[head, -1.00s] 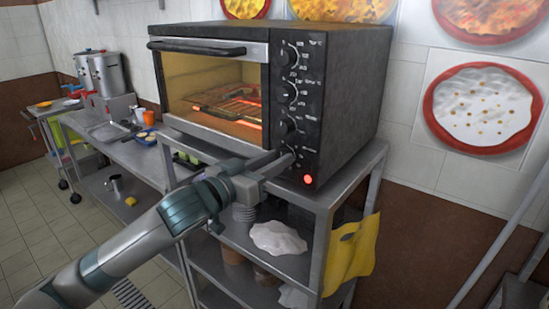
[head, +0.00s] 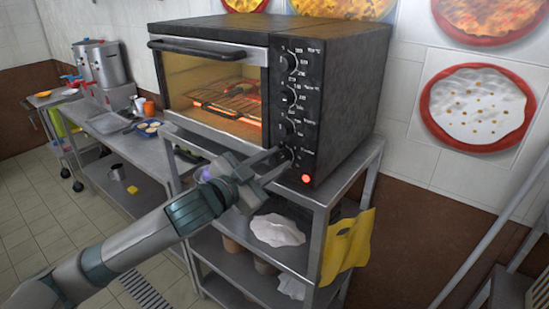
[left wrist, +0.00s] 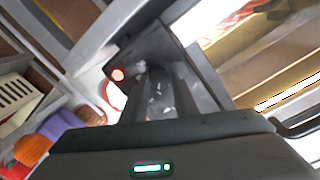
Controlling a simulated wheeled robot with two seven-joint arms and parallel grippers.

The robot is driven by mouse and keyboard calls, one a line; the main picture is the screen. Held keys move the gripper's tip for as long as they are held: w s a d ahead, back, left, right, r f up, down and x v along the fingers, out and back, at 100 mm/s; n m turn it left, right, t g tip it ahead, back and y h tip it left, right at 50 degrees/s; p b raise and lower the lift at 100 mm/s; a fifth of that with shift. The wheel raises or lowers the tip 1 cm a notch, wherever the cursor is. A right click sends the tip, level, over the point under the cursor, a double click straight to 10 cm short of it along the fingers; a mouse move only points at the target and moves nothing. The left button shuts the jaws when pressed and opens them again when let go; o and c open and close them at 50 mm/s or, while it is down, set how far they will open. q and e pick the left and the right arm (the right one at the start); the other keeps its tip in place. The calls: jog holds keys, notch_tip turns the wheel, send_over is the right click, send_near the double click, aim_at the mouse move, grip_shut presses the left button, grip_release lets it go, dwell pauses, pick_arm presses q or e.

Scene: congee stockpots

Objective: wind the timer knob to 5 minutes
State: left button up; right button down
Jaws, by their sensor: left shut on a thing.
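The black oven (head: 345,95) has a column of several round knobs down its front right panel. The lowest knob (head: 291,155), which I take to be the timer, is at the tips of my left gripper (head: 281,158). The gripper is shut on this knob, and its fingers hide part of it and its markings, so I cannot read the setting. In the left wrist view the fingers (left wrist: 160,100) reach toward the dark panel, where the knob is blurred and mostly hidden. My right gripper is not in view.
A red light (head: 306,178) glows just below the knob. The oven stands on a metal shelf unit (head: 322,197) with a yellow cloth (head: 347,247) hanging at its side. A metal counter (head: 140,150) with pots stands at the left.

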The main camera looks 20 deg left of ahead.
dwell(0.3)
pick_arm(q)
jog(key=o, duration=1.1)
jog(key=shift+c, duration=0.2)
jog(key=shift+s, duration=0.15)
jog(key=shift+s+a+f+b, duration=0.1)
jog(key=shift+s+a+b, duration=0.25)
jog(key=shift+s, duration=0.25)
jog(key=p+v, duration=1)
jog(key=v, duration=0.5)
jog(key=shift+s+a+r, duration=0.15)
jog(key=shift+s+r, duration=0.1)
jog(key=shift+s, duration=0.1)
